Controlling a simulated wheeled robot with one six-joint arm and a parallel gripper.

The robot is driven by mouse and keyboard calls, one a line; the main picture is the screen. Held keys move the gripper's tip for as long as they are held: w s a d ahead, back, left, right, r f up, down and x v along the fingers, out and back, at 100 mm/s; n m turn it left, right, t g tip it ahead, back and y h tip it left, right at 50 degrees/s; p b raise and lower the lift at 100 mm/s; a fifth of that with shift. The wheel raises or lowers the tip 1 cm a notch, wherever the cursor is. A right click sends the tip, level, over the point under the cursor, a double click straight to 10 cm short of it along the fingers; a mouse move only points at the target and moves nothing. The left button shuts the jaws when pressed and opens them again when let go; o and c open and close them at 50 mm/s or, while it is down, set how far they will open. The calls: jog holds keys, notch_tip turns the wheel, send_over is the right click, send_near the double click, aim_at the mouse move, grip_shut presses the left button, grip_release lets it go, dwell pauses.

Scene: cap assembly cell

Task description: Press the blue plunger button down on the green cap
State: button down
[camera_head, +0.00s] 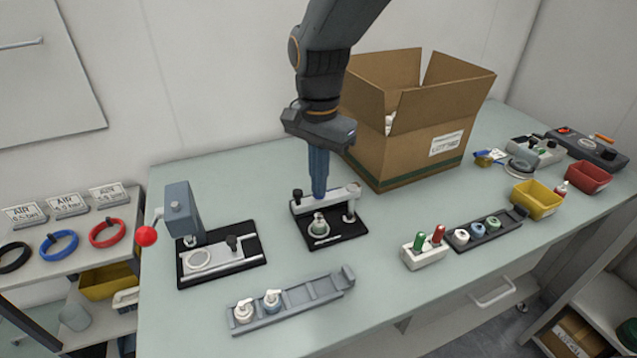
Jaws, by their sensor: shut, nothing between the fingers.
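A fixture with a black base (340,236) and a pale crossbar stands in the middle of the table. A small pale green cap (320,226) sits in its round holder. My gripper (319,194) points straight down, with its blue fingers shut and nothing between them. In the picture its fingertips are just above and behind the cap, overlapping the fixture's crossbar. I cannot tell whether they touch anything. The blue plunger button cannot be made out on the cap; it is too small or hidden.
A press with a red knob (147,236) stands left. A grey rack (318,293) with two pump-topped caps lies in front. A white block (425,255) and a dark rack (487,234) with several caps are right. An open carton (400,160) stands close behind the gripper.

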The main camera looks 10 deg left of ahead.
jog(key=shift+r+p, duration=1.5)
jog(key=shift+p, duration=0.15)
notch_tip(320, 180, up, 5)
jog(key=p, duration=0.4)
